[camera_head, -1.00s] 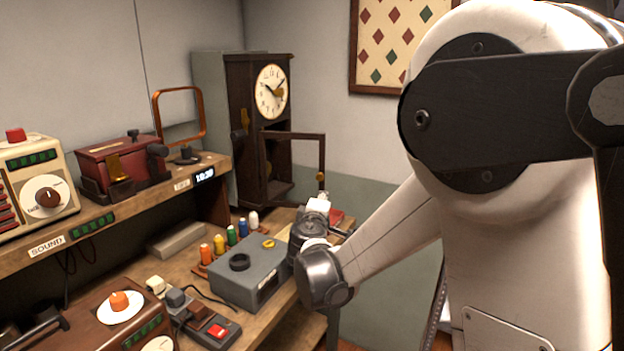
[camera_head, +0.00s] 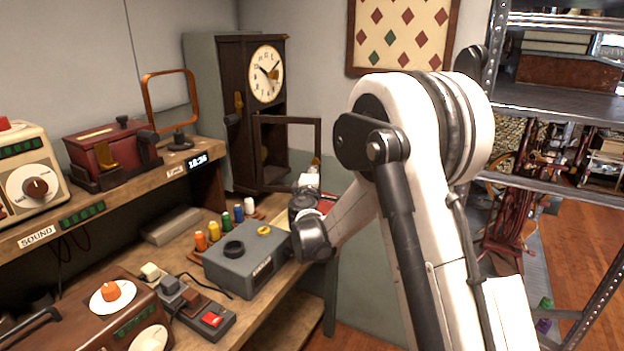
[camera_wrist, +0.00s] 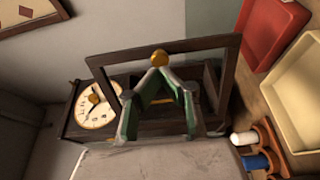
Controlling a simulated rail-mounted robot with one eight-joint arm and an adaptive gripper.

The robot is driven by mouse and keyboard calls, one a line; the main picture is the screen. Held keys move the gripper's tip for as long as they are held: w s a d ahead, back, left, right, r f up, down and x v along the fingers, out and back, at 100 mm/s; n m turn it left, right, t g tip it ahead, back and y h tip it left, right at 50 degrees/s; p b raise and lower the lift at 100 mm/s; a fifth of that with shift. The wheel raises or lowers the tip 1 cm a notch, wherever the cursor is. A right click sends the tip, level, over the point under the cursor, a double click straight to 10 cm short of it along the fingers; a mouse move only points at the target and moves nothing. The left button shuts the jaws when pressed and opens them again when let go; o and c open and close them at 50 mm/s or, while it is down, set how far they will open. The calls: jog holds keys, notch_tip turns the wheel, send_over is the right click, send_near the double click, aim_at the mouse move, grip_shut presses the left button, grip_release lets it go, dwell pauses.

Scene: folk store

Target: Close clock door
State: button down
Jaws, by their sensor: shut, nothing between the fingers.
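The tall dark wood clock (camera_head: 209,92) stands at the back end of the bench, with a cream dial. Its framed door (camera_head: 287,120) is swung open toward the right, and a small brass knob (camera_head: 316,161) sits on its free edge. In the wrist view the door frame (camera_wrist: 205,45) crosses the picture, with the knob (camera_wrist: 158,58) on its outer bar and the clock dial (camera_wrist: 97,104) behind. My gripper (camera_wrist: 159,73) is shut and empty, its fingertips close to the knob; contact cannot be told. In the head view my gripper (camera_head: 310,177) is just below the knob.
A grey box (camera_head: 240,268) and several coloured thread spools (camera_head: 226,219) stand on the bench near my wrist. A round-cornered mirror (camera_head: 150,100) and a red machine (camera_head: 105,150) are on the upper shelf. A metal rack (camera_head: 560,105) stands at right.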

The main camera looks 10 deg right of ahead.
aim_at(317, 163)
jog(key=shift+p+x, duration=0.3)
jog(key=shift+x, duration=1.95)
jog(key=shift+d, duration=0.15)
